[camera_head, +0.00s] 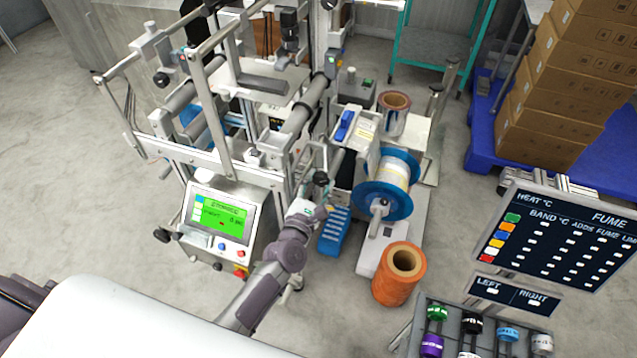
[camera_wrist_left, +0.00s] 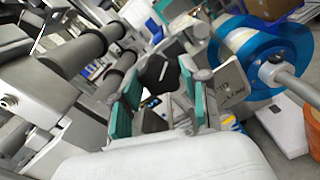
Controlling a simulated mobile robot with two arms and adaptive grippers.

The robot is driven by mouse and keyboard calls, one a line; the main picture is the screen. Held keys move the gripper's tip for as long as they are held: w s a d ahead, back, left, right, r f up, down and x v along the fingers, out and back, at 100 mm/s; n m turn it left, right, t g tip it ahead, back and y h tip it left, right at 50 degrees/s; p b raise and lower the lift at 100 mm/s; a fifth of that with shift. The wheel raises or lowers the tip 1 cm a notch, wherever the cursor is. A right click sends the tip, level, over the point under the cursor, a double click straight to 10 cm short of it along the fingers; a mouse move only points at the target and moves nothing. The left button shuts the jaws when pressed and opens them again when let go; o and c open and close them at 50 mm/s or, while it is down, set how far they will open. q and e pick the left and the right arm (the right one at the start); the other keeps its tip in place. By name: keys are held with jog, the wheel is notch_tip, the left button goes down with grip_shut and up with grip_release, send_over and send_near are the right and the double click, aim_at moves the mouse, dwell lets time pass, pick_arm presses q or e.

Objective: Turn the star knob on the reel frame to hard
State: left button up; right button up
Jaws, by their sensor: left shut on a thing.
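The black star knob (camera_head: 321,178) sits on the reel frame (camera_head: 240,160), near its right front side. In the left wrist view the dark lobed knob (camera_wrist_left: 157,72) lies between the two teal finger pads. My left gripper (camera_head: 319,192) reaches in from below and is shut on the knob; in the left wrist view its fingertips (camera_wrist_left: 156,90) flank it on both sides. A lettered plate (camera_wrist_left: 232,84) is tilted just right of the gripper; I cannot read its words or the knob's setting. My right gripper is out of view.
A blue-flanged reel (camera_head: 383,190) stands close to the right of the gripper, with an orange spool (camera_head: 400,275) in front. A green-screen control panel (camera_head: 220,220) is at the left. A blue bin (camera_head: 334,232) lies just below the gripper. Rollers (camera_wrist_left: 85,55) crowd the left.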

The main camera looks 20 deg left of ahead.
pick_arm(q)
jog(key=m, duration=0.5)
jog(key=shift+m+p, duration=0.3)
jog(key=m+p, duration=0.1)
jog(key=m, duration=0.4)
jog(key=shift+d, duration=0.1)
jog(key=m+p, duration=0.1)
jog(key=m, duration=0.5)
jog(key=m+p, duration=0.1)
jog(key=m, duration=0.5)
jog(key=shift+f+p, duration=0.15)
jog(key=shift+p, duration=0.15)
jog(key=m, duration=0.5)
jog(key=shift+m+p, duration=0.3)
jog(key=shift+p, duration=0.05)
jog(key=m, duration=0.4)
jog(key=shift+f+m, duration=0.1)
jog(key=shift+m, duration=0.2)
jog(key=m, duration=0.4)
jog(key=shift+s, duration=0.1)
jog(key=shift+m+b, duration=0.55)
jog(key=shift+m, duration=1.95)
